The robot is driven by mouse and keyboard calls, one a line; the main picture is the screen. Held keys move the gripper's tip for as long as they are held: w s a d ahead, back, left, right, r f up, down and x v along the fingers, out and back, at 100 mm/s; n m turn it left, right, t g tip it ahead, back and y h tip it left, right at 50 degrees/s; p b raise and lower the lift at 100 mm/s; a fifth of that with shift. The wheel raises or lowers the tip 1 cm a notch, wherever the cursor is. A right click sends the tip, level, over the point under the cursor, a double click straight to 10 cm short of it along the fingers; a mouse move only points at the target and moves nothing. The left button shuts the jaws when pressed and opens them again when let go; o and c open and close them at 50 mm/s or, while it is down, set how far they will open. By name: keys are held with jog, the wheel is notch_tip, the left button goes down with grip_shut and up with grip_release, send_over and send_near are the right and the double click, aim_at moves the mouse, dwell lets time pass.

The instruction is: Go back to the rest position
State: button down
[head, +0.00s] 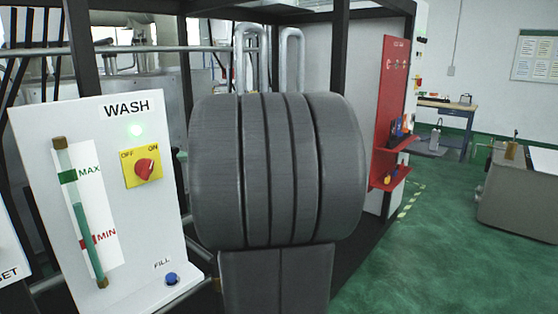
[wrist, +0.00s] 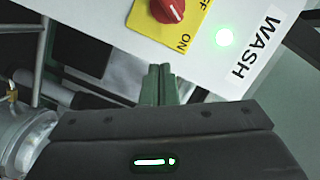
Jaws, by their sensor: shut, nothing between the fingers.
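My gripper (wrist: 158,72) shows in the wrist view with its two dark green fingers together and nothing between them. The fingertips lie just below the edge of the white WASH panel (wrist: 270,40), near the yellow switch plate (wrist: 190,22) with its red knob (wrist: 167,10). I cannot tell whether they touch the panel. The WASH panel (head: 40,130) stands left of the arm, with the red knob (head: 145,168) and a lit green lamp (head: 136,130).
The panel also carries a level gauge (head: 80,215) marked MAX and MIN and a blue FILL button (head: 171,279). A red tool board (head: 394,100) stands right of my arm. Dark frame posts and pipes are behind. Green floor (head: 430,260) is open at right, before a grey cabinet (head: 515,200).

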jog(key=shift+v, duration=1.15)
jog(key=shift+f, duration=0.1)
